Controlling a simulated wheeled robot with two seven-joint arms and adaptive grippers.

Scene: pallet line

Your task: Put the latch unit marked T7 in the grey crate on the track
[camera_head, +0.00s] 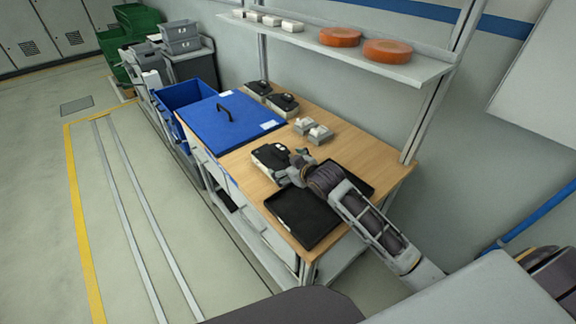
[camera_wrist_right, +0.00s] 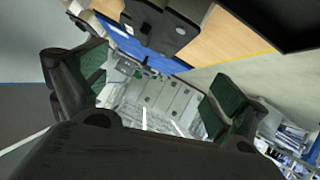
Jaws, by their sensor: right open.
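Three latch units, black on pale grey bases, lie on the wooden bench. One (camera_head: 270,158) is nearest, just left of my right gripper (camera_head: 299,158); two more (camera_head: 284,103) (camera_head: 258,88) lie farther back. No T7 mark can be read on any of them. In the right wrist view, my right gripper (camera_wrist_right: 150,92) is open with nothing between its fingers, and a latch unit (camera_wrist_right: 160,26) shows beyond it at the top. My left gripper is out of view.
A blue lid with a black handle (camera_head: 232,124) covers much of the bench's left end, beside a blue bin (camera_head: 185,94). Two small grey blocks (camera_head: 320,134) sit behind the near latch unit. A black tray (camera_head: 303,217) lies at the front. A shelf (camera_head: 345,52) overhangs the back.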

